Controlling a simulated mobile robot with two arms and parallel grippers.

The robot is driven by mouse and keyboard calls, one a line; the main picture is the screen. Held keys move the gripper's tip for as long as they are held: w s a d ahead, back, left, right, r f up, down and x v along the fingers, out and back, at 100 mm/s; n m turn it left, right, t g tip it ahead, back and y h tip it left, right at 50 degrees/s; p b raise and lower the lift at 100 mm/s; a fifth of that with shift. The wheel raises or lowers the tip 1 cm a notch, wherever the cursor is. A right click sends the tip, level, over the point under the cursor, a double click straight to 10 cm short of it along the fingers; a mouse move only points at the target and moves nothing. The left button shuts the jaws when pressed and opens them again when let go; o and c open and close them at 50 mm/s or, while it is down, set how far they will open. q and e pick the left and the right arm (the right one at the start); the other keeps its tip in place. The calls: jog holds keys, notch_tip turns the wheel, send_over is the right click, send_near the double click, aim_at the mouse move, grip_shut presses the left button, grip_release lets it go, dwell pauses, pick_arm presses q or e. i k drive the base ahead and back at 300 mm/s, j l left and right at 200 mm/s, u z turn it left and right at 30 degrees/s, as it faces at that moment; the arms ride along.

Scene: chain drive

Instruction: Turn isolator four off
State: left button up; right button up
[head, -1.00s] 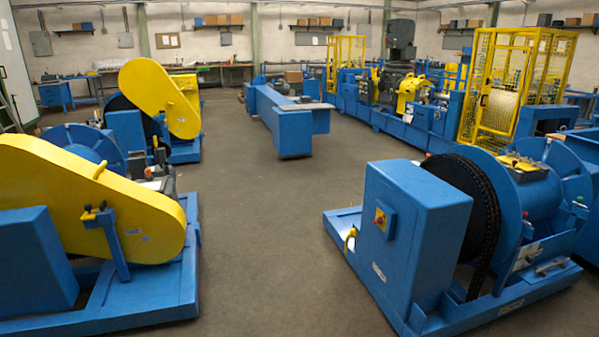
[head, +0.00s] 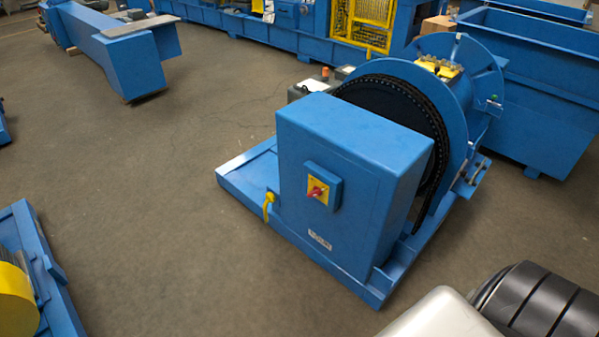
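A rotary isolator (head: 317,190) with a red knob on a yellow plate sits in a small blue housing. It is on the front face of a large blue cabinet (head: 340,150). A small white label (head: 319,240) is below it, too small to read, so I cannot tell whether this is isolator four. The knob's exact setting is too small to tell. Neither of my grippers is in view.
The cabinet stands on a blue base frame (head: 243,178) with a yellow hook-shaped part (head: 268,206) at its side. A chain-wrapped drum (head: 400,100) is behind. A blue bin (head: 540,90) stands at back right. The floor (head: 150,200) to the left is clear.

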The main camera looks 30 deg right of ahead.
aim_at(316, 192)
jog(key=i+j+z, duration=0.1)
jog(key=i+z, duration=0.3)
jog(key=i+j+z, duration=0.15)
jog(key=i+z, duration=0.15)
jog(key=z, duration=0.15)
jog(key=i+j+z, duration=0.55)
jog(key=z, duration=0.25)
jog(key=j, duration=0.1)
